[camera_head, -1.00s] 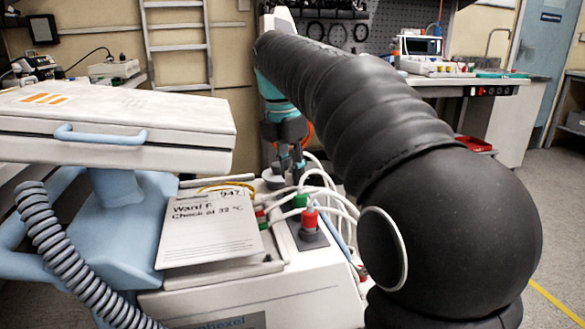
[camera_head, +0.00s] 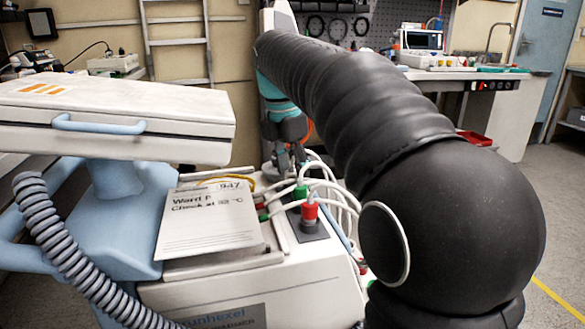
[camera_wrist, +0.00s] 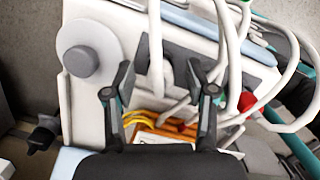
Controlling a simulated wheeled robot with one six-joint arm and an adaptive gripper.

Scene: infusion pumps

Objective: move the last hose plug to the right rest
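My gripper (camera_head: 289,155) is low over the far end of the white machine's top. In the wrist view my gripper (camera_wrist: 160,78) has its fingers wide apart. A white hose (camera_wrist: 155,40) and a grey block (camera_wrist: 182,72) show between and beyond the fingertips; I cannot tell whether a plug is there. A red plug (camera_head: 309,212) stands upright on a grey rest (camera_head: 307,231) on the machine's near right part. A green plug (camera_head: 300,191) is just behind it. The red plug (camera_wrist: 247,101) also shows right of the gripper in the wrist view.
Several white hoses (camera_head: 345,190) loop at the right of the plugs. A paper card (camera_head: 208,220) leans on the machine (camera_head: 270,295). A round grey knob (camera_wrist: 82,60) is left of the fingers. A case (camera_head: 110,120) and a ribbed hose (camera_head: 70,260) are at the left.

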